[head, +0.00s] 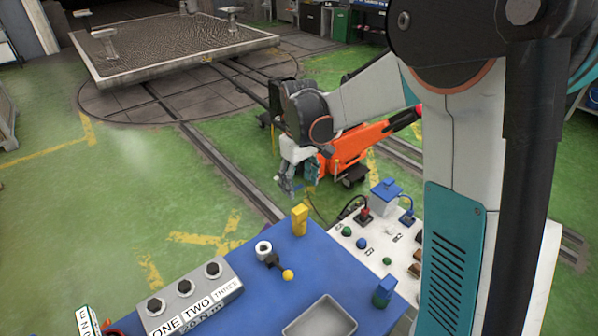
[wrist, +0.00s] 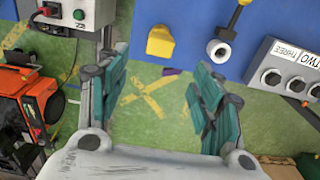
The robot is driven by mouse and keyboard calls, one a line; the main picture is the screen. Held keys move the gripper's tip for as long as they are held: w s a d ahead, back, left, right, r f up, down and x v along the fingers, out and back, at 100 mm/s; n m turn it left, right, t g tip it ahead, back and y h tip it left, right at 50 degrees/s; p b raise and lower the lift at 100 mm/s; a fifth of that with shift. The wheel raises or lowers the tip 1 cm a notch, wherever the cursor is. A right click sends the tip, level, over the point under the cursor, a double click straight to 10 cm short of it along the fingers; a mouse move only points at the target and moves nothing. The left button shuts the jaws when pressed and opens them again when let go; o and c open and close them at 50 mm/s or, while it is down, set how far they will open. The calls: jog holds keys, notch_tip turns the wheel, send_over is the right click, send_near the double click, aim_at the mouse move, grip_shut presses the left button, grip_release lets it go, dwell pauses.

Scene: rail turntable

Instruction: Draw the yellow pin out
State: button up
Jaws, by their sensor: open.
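A yellow upright piece (head: 300,220), which looks like the pin, stands at the far edge of the blue table (head: 235,262). It also shows in the wrist view (wrist: 160,42) near the table edge, above the gap between my fingers. My gripper (head: 289,188) is beyond that edge, apart from the yellow piece. In the wrist view my gripper (wrist: 158,68) has its teal fingers spread, with only green floor between them. The lower part of the yellow piece and how it sits in the table cannot be told.
A white ring fitting (head: 264,249) with a yellow-ball lever (head: 288,274) stands close to the yellow piece. A grey socket block (head: 190,296) is at left, a grey tray (head: 320,318) in front, a white control panel (head: 385,245) at right. An orange machine (head: 355,147) stands behind on the floor.

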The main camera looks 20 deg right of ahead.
aim_at(299, 209)
notch_tip(299, 209, down, 12)
jog(key=b, duration=0.3)
jog(key=shift+r, duration=0.1)
jog(key=c, duration=1.2)
